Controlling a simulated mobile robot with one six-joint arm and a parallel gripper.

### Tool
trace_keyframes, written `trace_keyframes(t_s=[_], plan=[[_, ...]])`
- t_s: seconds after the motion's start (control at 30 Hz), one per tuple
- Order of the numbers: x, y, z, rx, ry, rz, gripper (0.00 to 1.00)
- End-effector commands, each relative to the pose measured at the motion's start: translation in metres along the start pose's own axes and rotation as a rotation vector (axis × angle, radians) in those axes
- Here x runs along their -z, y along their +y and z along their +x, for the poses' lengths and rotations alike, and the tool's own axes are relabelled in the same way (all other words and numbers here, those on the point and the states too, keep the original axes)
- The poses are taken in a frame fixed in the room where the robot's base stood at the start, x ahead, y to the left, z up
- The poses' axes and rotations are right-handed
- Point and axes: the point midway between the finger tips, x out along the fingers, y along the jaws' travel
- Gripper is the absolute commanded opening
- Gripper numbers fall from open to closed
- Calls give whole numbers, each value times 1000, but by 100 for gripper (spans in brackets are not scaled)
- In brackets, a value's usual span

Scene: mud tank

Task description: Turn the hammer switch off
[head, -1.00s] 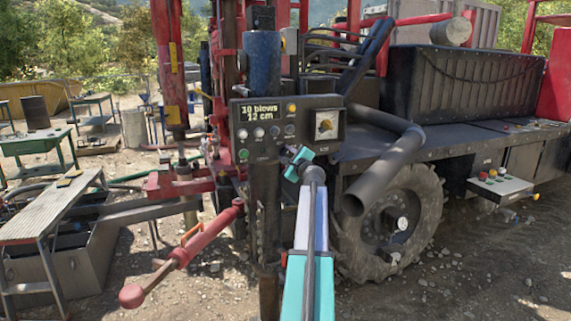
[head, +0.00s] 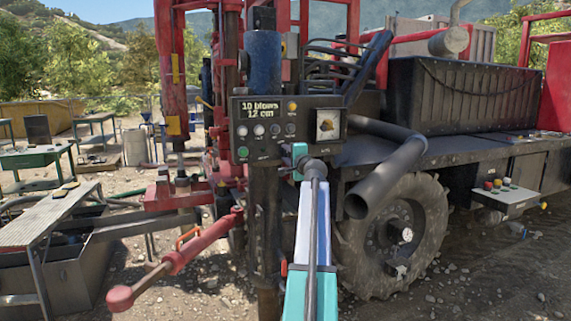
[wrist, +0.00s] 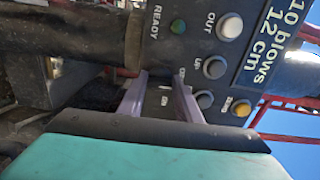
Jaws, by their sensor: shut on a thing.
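The dark control panel (head: 262,128) stands in the middle of the head view, with a display reading 10 blows, 12 cm. My gripper (wrist: 163,82) is at the panel's lower part in the wrist view, its two fingers on either side of a small dark spot with pale markings. The hammer switch is mostly hidden between the fingers, and its position cannot be made out. The jaws are shut on what appears to be the switch.
Several round buttons, including a green one (head: 243,152), lie close to the fingers. A thick dark pipe (head: 385,178) slants down to the right of my arm. A red lever (head: 175,262) reaches out at lower left.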

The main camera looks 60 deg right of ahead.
Motion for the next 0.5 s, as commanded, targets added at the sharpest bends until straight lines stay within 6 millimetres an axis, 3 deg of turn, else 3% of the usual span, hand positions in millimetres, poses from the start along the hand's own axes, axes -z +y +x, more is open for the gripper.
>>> trace_keyframes(t_s=[0.5], plan=[[1,-2,2,9,5,-284,9]])
